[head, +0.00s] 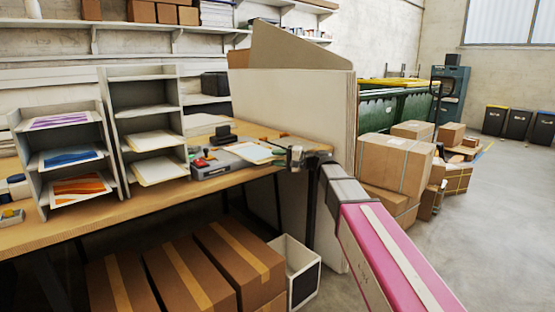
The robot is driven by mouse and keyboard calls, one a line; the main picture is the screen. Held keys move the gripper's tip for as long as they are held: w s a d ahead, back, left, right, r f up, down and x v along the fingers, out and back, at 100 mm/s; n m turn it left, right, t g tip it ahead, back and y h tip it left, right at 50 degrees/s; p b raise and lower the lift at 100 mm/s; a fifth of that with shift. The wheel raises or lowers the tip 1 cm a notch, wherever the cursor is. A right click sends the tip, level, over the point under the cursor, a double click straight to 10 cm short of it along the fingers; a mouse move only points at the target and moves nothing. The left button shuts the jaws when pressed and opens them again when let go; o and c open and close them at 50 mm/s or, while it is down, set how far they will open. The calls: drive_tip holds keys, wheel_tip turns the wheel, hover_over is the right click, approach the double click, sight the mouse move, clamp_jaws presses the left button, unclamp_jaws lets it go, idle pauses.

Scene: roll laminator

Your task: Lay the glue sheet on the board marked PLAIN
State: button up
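My gripper (296,157) is at the right end of the wooden table, small and far off, beside a pale sheet (252,152). I cannot tell whether it touches the sheet or how its fingers stand. The pale sheet lies at the right of a grey laminator (214,166) with a red knob. A tall rack holds plain pale sheets or boards on an upper shelf (155,140) and a lower shelf (160,170). No PLAIN mark is readable, and I cannot tell which of these is the glue sheet or the board.
A left rack (27,165) holds purple, blue and orange prints. Large upright panels (290,105) stand behind the table's right end. Brown cartons (185,270) and a white bin (297,268) are under the table. More cartons (396,160) stand right; the floor (485,215) there is clear.

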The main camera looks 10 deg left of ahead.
drive_tip(key=d, duration=1)
drive_tip(key=shift+s+d, duration=0.35)
drive_tip(key=shift+d, duration=0.05)
drive_tip(key=s+d+f+h, duration=0.3)
drive_tip(key=f, duration=0.6)
drive_tip(key=s+d+f+h, duration=0.3)
drive_tip(key=d+f+h, duration=0.1)
drive_tip(key=f, duration=0.4)
drive_tip(key=s+d+f+h, duration=0.3)
drive_tip(key=f, duration=0.6)
drive_tip(key=s+d+f+g+h, duration=0.1)
drive_tip(key=s+d+f+h, duration=0.7)
drive_tip(key=s+d+f, duration=0.2)
drive_tip(key=d+f, duration=0.2)
drive_tip(key=d, duration=0.2)
drive_tip(key=shift+s+d+n, duration=0.3)
drive_tip(key=shift+s+n, duration=0.1)
